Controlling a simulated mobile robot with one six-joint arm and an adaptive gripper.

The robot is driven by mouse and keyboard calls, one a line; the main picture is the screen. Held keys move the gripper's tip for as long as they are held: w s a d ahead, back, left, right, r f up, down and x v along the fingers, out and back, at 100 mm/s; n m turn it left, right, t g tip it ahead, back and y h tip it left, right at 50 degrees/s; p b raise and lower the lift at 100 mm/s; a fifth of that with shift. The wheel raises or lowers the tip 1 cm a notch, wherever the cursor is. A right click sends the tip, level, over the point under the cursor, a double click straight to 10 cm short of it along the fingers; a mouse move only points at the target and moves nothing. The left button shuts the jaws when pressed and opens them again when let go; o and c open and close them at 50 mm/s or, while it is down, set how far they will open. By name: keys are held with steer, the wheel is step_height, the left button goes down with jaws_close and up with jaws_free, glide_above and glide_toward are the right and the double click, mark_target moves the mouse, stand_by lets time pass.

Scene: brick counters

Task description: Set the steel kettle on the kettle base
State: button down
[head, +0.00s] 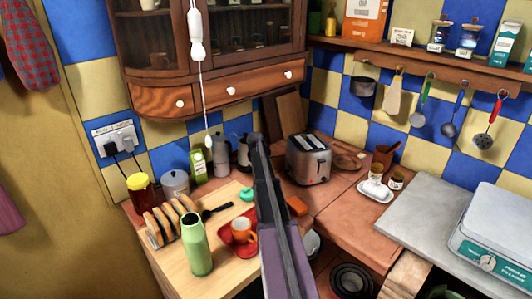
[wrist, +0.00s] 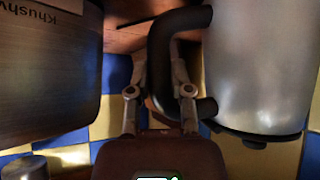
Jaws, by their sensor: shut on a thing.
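The steel kettle (wrist: 258,65) fills the right of the wrist view, with a dark rim and a black handle (wrist: 165,45). My gripper (wrist: 160,68) is shut on that handle, one finger on each side. In the head view my gripper (head: 256,140) is at the back corner of the counter. The kettle's underside is cut off in the wrist view and hidden in the head view. I cannot make out the kettle base, or whether the kettle touches anything below.
A steel toaster (head: 308,160) stands close on the right. Wooden cabinets (head: 230,90) hang above.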

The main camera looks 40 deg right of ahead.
steer(key=shift+f, duration=0.1)
steer(key=c, duration=0.8)
jaws_free()
steer(key=shift+p+v, duration=3.7)
steer(key=shift+v, duration=1.85)
